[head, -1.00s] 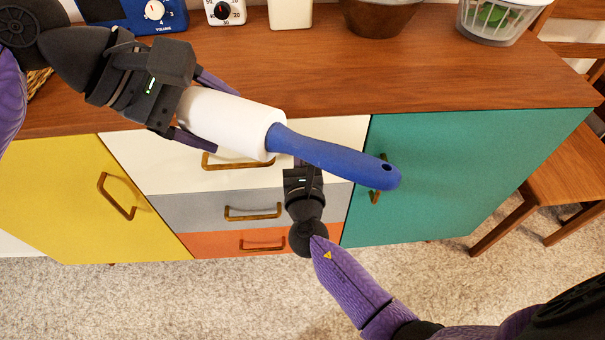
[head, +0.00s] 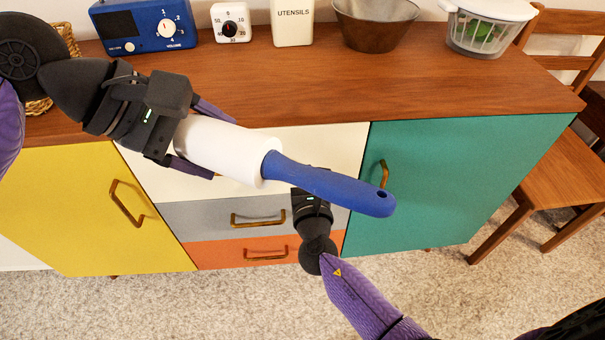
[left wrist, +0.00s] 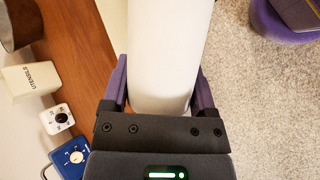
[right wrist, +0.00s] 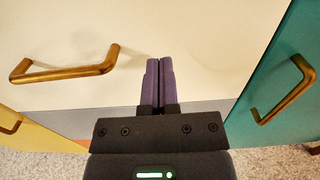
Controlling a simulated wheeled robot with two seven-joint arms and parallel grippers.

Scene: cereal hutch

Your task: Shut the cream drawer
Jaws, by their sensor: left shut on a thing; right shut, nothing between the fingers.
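The cream drawer (head: 330,145) is the top drawer in the middle of the hutch. Its front looks nearly level with its neighbours; any small gap cannot be told. Its brass handle (right wrist: 65,72) shows in the right wrist view, left of my fingers, and is hidden in the head view. My right gripper (right wrist: 159,65) is shut and empty, its tips at the cream front, between that handle and the teal door; contact is unclear. My left gripper (head: 222,147) is shut around the white part of a lint roller (head: 330,185) with a blue handle, held in front of the hutch.
Below are a grey drawer (head: 185,220) and an orange drawer (head: 220,254). A yellow door (head: 60,200) is left, a teal door (head: 460,180) right. A radio (head: 145,25), timer (head: 231,22), utensils jar (head: 292,22), bowl (head: 376,25) and salad spinner (head: 485,30) stand on top.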

